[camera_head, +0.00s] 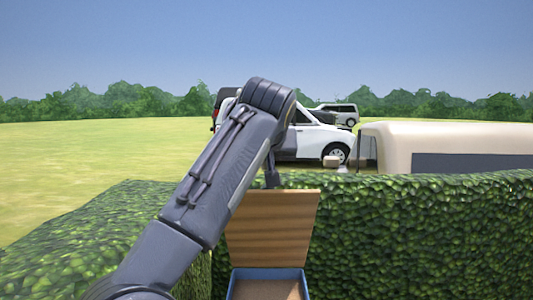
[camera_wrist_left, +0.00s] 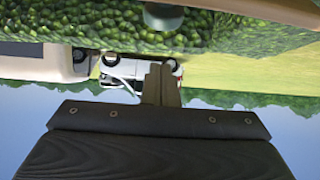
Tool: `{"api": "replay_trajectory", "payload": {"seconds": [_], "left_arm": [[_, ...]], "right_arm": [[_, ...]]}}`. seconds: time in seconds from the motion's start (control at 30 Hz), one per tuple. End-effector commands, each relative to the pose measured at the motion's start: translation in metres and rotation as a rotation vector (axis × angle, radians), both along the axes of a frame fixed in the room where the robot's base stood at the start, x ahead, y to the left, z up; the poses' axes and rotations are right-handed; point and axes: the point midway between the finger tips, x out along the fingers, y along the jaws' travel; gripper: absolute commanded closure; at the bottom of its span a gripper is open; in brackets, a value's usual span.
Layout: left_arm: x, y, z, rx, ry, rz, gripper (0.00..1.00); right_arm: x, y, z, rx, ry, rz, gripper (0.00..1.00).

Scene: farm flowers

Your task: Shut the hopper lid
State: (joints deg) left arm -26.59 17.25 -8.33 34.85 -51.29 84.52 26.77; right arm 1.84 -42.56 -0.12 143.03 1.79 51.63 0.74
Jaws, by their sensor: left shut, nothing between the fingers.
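The hopper (camera_head: 234,284) is a box with a blue rim at the bottom of the head view, and its brown inside shows. Its wooden lid (camera_head: 270,235) stands open, roughly upright at the back of the box. My left gripper (camera_head: 271,181) points down at the lid's top edge and seems to be behind it; I cannot tell whether they touch. In the left wrist view the fingers (camera_wrist_left: 161,85) are together with nothing between them. I cannot make out the lid in that view. My right gripper is not in view.
A hedge (camera_head: 420,235) runs behind and beside the hopper. Beyond it are a white car (camera_head: 310,140), a beige vehicle or trailer (camera_head: 440,135) and open grass. A dark rounded object (camera_wrist_left: 163,16) shows at the top of the left wrist view.

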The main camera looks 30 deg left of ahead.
Motion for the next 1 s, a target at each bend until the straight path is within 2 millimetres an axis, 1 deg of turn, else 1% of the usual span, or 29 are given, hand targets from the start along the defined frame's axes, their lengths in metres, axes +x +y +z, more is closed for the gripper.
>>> {"api": "replay_trajectory", "payload": {"seconds": [0.03,0.1,0.23,0.4,0.77,0.87,1.0], "left_arm": [[0.002,0.002,-0.008,-0.002,0.001,-0.001,1.0],[-0.008,-0.006,-0.015,-0.002,-0.001,-0.006,1.0],[-0.018,-0.013,-0.022,-0.001,-0.001,-0.005,1.0],[-0.024,-0.016,-0.025,0.0,-0.001,-0.002,1.0],[-0.025,-0.017,-0.026,0.0,-0.001,-0.002,1.0],[-0.025,-0.018,-0.029,0.003,-0.006,-0.003,1.0],[-0.029,-0.02,-0.037,0.018,-0.03,-0.003,1.0]], "right_arm": [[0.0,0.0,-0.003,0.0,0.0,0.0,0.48],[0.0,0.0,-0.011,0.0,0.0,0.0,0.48],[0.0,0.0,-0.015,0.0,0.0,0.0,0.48],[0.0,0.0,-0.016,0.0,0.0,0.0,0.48],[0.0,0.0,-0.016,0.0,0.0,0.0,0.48],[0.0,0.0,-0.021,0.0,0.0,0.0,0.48],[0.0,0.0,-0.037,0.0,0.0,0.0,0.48]]}}
